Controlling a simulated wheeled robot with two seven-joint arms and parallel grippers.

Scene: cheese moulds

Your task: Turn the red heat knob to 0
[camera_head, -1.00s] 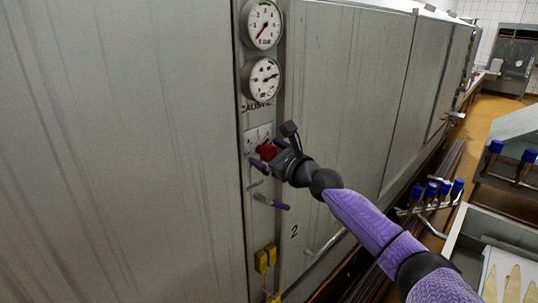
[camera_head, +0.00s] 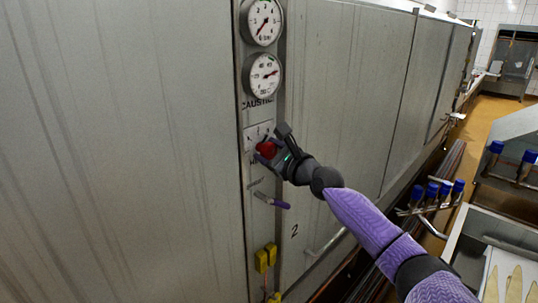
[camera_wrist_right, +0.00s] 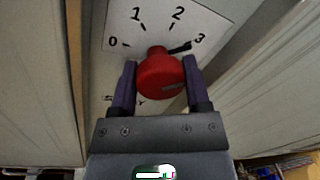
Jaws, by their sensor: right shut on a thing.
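The red heat knob (camera_head: 266,150) sits on a white dial plate on the narrow metal panel, below the gauges. In the right wrist view the knob (camera_wrist_right: 160,76) is between the two purple fingers of my right gripper (camera_wrist_right: 160,88), which is shut on it. The dial plate (camera_wrist_right: 158,14) shows 0, 1, 2 and 3 in an arc above the knob. A dark pointer beside the knob points right, close to the 3. In the head view my right gripper (camera_head: 268,153) reaches the knob from the right. My left gripper is not in view.
Two round gauges (camera_head: 262,76) are above the knob. A lever with a purple grip (camera_head: 272,201) is just below it, and yellow fittings (camera_head: 265,258) are lower down. Large metal doors (camera_head: 130,150) flank the panel. Blue-capped pipes (camera_head: 440,188) stand at the right.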

